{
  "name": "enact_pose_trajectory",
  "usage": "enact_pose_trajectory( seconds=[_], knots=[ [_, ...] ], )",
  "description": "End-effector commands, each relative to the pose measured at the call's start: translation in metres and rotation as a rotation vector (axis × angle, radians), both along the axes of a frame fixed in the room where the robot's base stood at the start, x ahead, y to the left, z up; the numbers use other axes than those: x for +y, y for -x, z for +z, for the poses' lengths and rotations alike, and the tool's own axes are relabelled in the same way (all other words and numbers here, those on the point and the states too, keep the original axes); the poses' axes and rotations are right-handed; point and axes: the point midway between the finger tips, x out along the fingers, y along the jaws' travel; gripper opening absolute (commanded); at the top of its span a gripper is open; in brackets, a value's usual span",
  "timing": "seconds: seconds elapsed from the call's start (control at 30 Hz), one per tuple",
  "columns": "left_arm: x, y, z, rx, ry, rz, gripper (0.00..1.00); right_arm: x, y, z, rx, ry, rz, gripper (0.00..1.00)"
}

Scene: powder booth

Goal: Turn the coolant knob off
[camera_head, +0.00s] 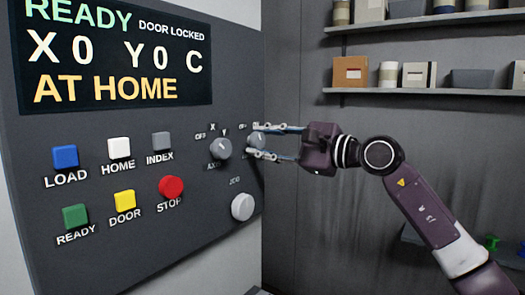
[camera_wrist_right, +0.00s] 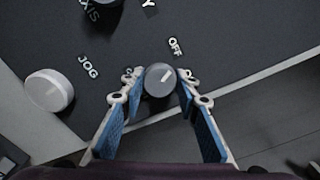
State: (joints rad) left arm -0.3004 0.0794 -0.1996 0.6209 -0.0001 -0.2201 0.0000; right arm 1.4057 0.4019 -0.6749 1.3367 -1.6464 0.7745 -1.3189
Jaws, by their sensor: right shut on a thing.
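The coolant knob (camera_head: 255,141) is a small round grey knob at the right edge of the dark control panel. In the right wrist view the knob (camera_wrist_right: 158,82) shows a white pointer line slanting to the upper right. An "OFF" label (camera_wrist_right: 175,46) is above it there; other lettering beside it is partly hidden by my fingertips. My right gripper (camera_head: 261,141) reaches in from the right with one finger above and one below the knob, shut on it. In the wrist view its fingertips (camera_wrist_right: 160,77) flank the knob. My left gripper is not in view.
The axis knob (camera_head: 220,149) is close to the left of the coolant knob. A white jog knob (camera_head: 242,207) is below. Several coloured buttons, with the red stop button (camera_head: 171,187) among them, are farther left under the display (camera_head: 115,55). Shelves (camera_head: 430,92) hang behind my arm.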

Motion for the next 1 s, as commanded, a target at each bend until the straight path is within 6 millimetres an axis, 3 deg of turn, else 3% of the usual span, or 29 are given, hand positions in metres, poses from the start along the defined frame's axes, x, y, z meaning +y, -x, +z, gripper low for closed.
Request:
enact_pose_trajectory(
  seconds=[0.33, 0.87, 0.9, 1.0],
  knots=[
    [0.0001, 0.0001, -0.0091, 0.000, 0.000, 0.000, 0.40, -0.0004, -0.0003, -0.0010, -0.113, 0.084, 0.000, 0.05],
    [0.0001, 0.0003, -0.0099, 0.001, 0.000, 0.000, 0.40, 0.0002, -0.0001, -0.0005, -0.134, 0.100, 0.000, 0.05],
    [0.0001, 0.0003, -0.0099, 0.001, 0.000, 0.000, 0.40, 0.0002, -0.0001, -0.0005, -0.134, 0.100, 0.000, 0.30],
    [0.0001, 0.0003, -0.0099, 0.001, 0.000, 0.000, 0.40, 0.0002, -0.0001, -0.0005, -0.133, 0.099, 0.000, 0.41]
  ],
)
